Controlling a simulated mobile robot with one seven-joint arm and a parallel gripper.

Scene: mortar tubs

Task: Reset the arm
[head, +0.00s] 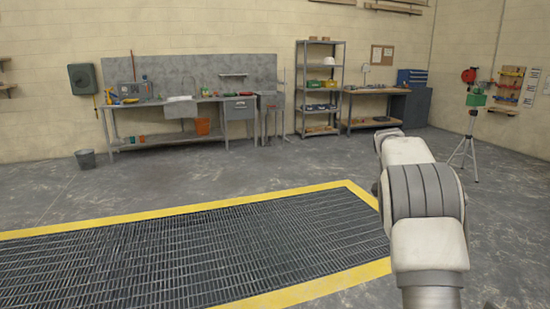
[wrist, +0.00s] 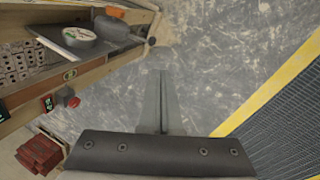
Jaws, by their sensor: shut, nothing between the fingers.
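My arm shows at the right of the head view, reaching up over the floor; the gripper itself cannot be made out there. In the wrist view my gripper (wrist: 164,100) points at the bare grey floor, its two long grey fingers together with only a thin seam between them. Nothing is held between the fingers. A wooden bench (wrist: 92,76) stands to the left of the fingers, apart from them. On it are a round pale tub (wrist: 80,34), an orange item (wrist: 115,12) and a stack of perforated bricks (wrist: 18,62).
A floor grate (head: 190,255) with a yellow border (head: 300,292) lies ahead. A steel sink bench (head: 180,100), a shelf rack (head: 320,85) and a tripod (head: 468,150) stand farther back. Red blocks (wrist: 40,152) lie below the bench. Open grey floor surrounds the grate.

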